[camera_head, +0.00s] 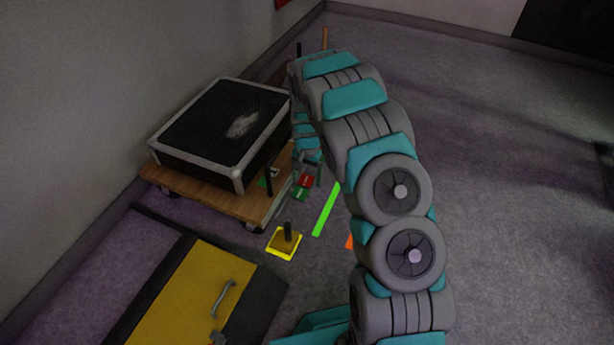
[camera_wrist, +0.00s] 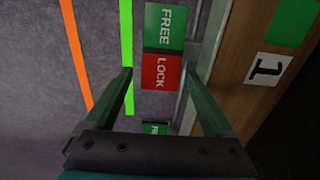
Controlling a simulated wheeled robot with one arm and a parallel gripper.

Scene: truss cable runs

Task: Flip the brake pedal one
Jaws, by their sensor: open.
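The brake pedal beside the wooden dolly (camera_head: 225,193) shows a red LOCK plate (camera_wrist: 161,72) and a green FREE plate (camera_wrist: 165,26) in the wrist view. The red plate (camera_head: 307,181) and a green one (camera_head: 300,193) also show small in the head view. The dolly's wooden side (camera_wrist: 235,60) bears a white label "1" (camera_wrist: 268,69). My gripper (camera_wrist: 158,70) is open and empty, its fingers on either side of the red plate in the picture. I cannot tell whether they touch it. Another green FREE plate (camera_wrist: 155,128) shows near the palm, partly hidden.
A black case (camera_head: 222,120) rests on the dolly. A yellow-and-black case (camera_head: 185,295) lies at lower left. A yellow-edged plate with a dark post (camera_head: 285,242) stands nearby. Green (camera_head: 326,210) and orange (camera_head: 349,241) strips mark the floor. The right floor is clear.

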